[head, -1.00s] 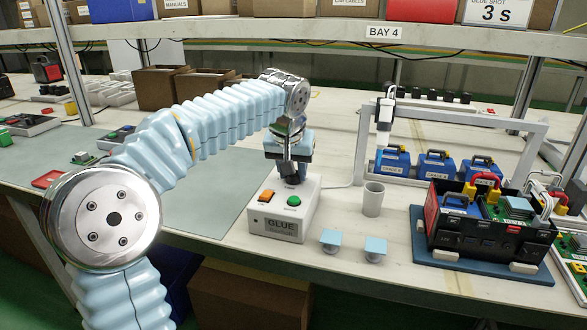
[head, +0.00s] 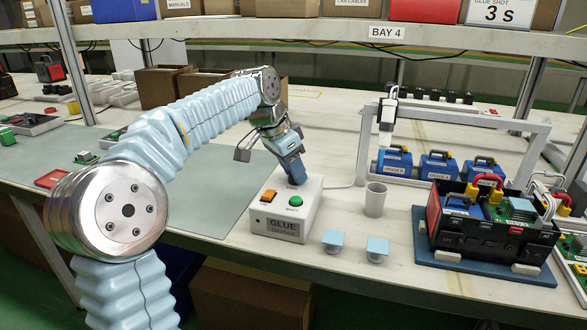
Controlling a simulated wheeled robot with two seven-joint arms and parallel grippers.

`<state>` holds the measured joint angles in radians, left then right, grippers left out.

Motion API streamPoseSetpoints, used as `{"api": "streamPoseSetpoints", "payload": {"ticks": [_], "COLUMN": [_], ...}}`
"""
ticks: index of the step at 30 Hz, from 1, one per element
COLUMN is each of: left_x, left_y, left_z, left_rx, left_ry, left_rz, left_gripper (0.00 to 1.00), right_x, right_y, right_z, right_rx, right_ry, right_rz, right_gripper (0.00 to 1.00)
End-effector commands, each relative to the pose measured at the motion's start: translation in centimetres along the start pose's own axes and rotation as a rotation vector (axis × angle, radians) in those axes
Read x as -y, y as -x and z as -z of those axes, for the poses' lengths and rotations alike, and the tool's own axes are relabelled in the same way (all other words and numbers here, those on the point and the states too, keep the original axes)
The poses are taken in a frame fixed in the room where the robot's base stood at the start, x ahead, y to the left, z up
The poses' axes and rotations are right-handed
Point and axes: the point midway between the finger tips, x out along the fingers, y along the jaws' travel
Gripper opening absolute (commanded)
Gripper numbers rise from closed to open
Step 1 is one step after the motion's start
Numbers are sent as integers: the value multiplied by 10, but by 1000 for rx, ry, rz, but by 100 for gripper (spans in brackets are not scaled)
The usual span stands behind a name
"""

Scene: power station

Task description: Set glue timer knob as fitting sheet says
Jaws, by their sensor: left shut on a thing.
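The glue timer box (head: 287,212), white and labelled GLUE, stands on the bench with an orange switch (head: 269,196) and a green button (head: 296,201) on its sloped top. My left gripper (head: 297,180) reaches down to the back of that top, tilted. It is shut on the timer knob, which its fingers hide, so the setting cannot be read. The fitting sheet (head: 496,13) on the upper shelf at the top right reads "GLUE SHOT 3 S". My right gripper is not in view.
A grey cup (head: 376,200) stands right of the box, with two small blue-topped pieces (head: 333,240) in front. A frame with a nozzle (head: 386,115) stands behind, near blue units (head: 437,166). A black open case (head: 480,233) sits at the right.

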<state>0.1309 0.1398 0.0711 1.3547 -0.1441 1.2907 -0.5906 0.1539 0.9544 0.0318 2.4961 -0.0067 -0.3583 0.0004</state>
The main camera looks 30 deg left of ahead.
Motion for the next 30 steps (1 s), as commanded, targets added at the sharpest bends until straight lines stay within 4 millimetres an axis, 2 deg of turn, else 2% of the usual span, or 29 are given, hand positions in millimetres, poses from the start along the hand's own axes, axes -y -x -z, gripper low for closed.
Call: {"api": "streamPoseSetpoints", "payload": {"ticks": [20, 21, 26, 30], "left_x": [1, 1, 1, 1], "left_y": [0, 0, 0, 0], "left_z": [0, 0, 0, 0], "left_rx": [2, 2, 2, 2], "left_ry": [-63, -63, -63, -63], "left_rz": [-26, -26, -26, -26], "left_gripper": [5, 37, 59, 59], "right_x": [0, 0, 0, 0], "right_y": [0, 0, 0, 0], "right_z": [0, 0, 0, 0], "right_rx": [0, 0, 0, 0], "right_ry": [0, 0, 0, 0], "right_rz": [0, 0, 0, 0], "right_gripper": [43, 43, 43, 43]}}
